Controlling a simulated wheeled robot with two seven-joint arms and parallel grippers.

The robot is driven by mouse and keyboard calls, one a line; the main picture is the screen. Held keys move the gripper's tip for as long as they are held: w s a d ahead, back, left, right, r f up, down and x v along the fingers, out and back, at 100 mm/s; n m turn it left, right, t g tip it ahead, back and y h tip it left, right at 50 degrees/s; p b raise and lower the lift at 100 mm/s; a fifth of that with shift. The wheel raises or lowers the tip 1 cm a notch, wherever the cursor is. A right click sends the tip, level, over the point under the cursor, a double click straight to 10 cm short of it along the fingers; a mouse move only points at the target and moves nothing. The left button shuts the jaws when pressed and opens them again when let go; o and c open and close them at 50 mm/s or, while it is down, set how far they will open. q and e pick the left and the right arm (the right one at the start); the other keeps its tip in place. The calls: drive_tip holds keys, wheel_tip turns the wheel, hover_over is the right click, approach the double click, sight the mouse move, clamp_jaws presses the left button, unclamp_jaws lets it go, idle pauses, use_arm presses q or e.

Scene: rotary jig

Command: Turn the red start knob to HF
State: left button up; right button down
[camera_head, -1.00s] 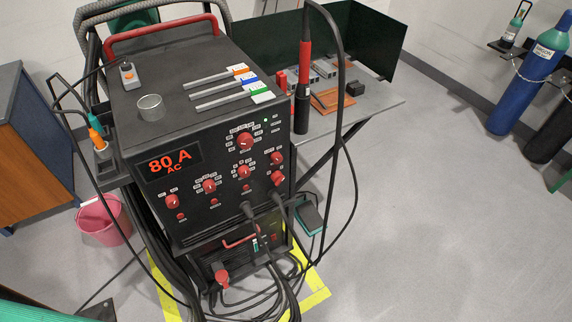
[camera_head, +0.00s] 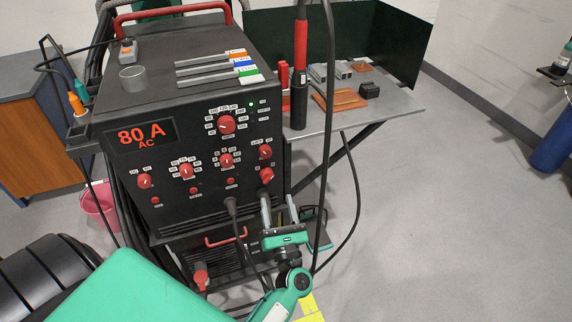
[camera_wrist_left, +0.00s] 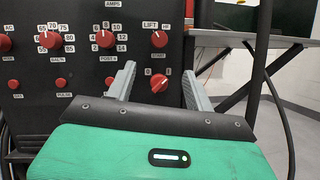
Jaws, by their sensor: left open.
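The red start knob (camera_head: 265,152) is on the right side of the welder's black front panel. In the left wrist view the start knob (camera_wrist_left: 160,39) sits under the labels LIFT and HF; I cannot clearly tell which its pointer faces. A second red knob (camera_wrist_left: 160,84), marked 0 and 1, is directly below it. My left gripper (camera_head: 279,204) is open and empty, in front of the panel and below both knobs in the head view. In the wrist view its fingers (camera_wrist_left: 158,70) frame the lower knob, with the start knob just above the tips. My right gripper is not in view.
The welder (camera_head: 155,105) shows 80 A AC, with several other red knobs on its panel. Black cables hang from the panel's lower edge beside my gripper, and a torch (camera_head: 300,70) with its cable stands to the right. A metal table (camera_head: 400,103) is behind.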

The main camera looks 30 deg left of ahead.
sight(266, 155)
use_arm(q)
drive_tip(key=p+x, duration=0.3)
drive_tip(key=x, duration=0.9)
drive_tip(key=shift+w+a+r, duration=0.1)
drive_tip(key=shift+a+r, duration=0.1)
drive_tip(key=shift+r, duration=0.05)
drive_tip(key=shift+w+a+r, duration=0.15)
drive_tip(key=shift+w+a, duration=0.25)
drive_tip(key=shift+w, duration=0.05)
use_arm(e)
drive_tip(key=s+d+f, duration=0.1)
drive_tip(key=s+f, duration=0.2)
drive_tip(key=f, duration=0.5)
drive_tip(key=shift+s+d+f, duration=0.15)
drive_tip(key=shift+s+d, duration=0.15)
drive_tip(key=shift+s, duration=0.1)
use_arm(q)
drive_tip(key=c, duration=1)
drive_tip(key=shift+o, duration=0.2)
